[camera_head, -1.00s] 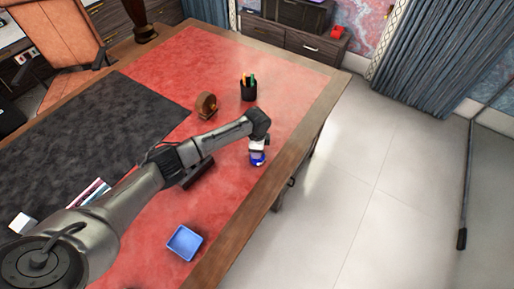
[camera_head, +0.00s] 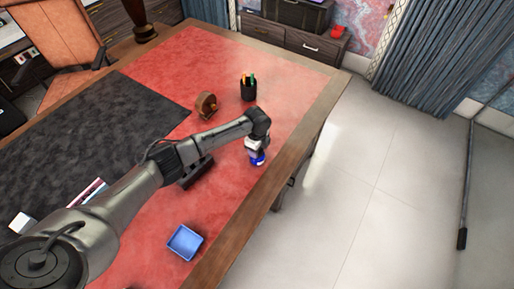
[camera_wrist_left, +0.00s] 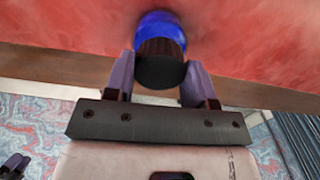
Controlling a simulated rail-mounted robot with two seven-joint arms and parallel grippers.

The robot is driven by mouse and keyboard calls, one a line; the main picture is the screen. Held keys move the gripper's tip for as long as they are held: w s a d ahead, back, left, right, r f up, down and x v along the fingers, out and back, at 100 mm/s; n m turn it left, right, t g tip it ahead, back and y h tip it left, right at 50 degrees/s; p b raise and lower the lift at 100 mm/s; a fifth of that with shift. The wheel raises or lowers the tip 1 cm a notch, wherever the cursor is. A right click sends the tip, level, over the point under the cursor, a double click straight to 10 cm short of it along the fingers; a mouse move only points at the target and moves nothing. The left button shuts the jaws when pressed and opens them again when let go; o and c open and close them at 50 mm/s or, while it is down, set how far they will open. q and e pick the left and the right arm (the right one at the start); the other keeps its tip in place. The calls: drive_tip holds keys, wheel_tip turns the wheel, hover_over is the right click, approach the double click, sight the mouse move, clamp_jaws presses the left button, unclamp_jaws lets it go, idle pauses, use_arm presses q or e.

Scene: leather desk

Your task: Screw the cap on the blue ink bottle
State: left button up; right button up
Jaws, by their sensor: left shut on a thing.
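The blue ink bottle (camera_head: 257,160) stands on the red leather desk top near its right edge, below my left gripper (camera_head: 256,153). In the left wrist view the blue bottle (camera_wrist_left: 161,24) is at the top middle, with a dark ribbed cap (camera_wrist_left: 160,62) over its mouth. My left gripper (camera_wrist_left: 160,85) has one finger on each side of the cap and is shut on it. Whether the cap's thread is tight cannot be seen.
A blue tray (camera_head: 184,243) lies nearer on the desk. A black pen cup (camera_head: 248,88) and a round brown wooden object (camera_head: 206,104) stand farther back. A dark block (camera_head: 195,173) lies beside my arm. The desk's wooden edge (camera_head: 287,155) is close to the bottle's right.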

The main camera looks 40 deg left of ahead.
use_arm(q)
drive_tip(key=o, duration=1)
wheel_tip(320, 180, up, 14)
drive_tip(key=shift+f+p, duration=0.1)
drive_tip(key=shift+p, duration=0.9)
